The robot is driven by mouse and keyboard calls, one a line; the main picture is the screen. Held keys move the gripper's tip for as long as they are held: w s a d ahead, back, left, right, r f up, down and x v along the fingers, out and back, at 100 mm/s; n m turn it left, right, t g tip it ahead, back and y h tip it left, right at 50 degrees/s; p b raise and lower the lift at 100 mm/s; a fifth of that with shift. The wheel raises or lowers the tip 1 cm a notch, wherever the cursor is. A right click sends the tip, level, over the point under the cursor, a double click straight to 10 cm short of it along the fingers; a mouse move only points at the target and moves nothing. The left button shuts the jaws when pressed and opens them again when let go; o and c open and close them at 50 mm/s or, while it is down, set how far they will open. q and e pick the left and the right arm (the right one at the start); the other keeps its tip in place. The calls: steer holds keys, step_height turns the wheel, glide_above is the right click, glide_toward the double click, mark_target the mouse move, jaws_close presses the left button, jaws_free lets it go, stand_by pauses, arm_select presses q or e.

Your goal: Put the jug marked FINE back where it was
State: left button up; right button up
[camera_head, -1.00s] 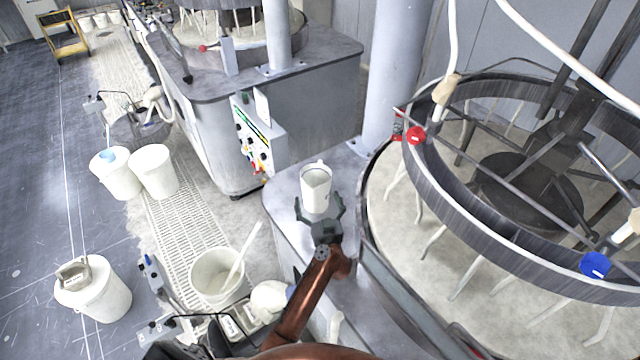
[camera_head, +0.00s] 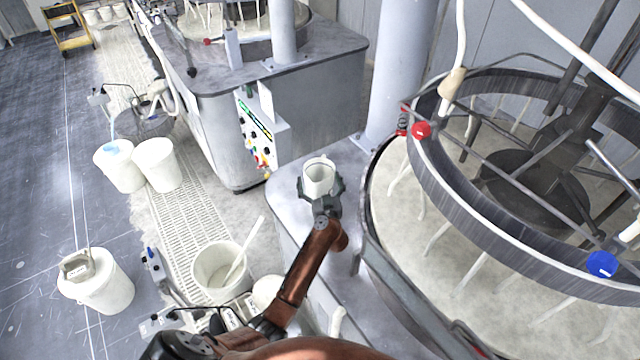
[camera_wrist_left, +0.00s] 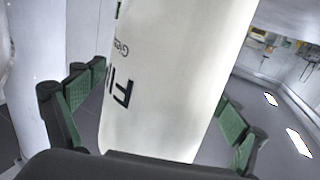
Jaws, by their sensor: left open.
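The white jug (camera_head: 319,181) stands upright on the grey ledge beside the large round polishing machine, its open top facing up. In the left wrist view the jug (camera_wrist_left: 175,80) fills the middle and shows dark lettering starting "FI", partly out of sight. My left gripper (camera_head: 321,190) is open, with its fingers on either side of the jug. In the wrist view the green finger pads of the left gripper (camera_wrist_left: 160,110) show gaps to the jug on both sides. My right gripper is not in view.
The platen rim (camera_head: 375,225) is close to the right of the ledge (camera_head: 285,205). A grey column (camera_head: 396,75) rises behind.

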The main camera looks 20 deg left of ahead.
arm_select(q)
steer(key=c, duration=1.4)
steer(key=shift+c, duration=0.6)
steer(key=shift+r, duration=0.1)
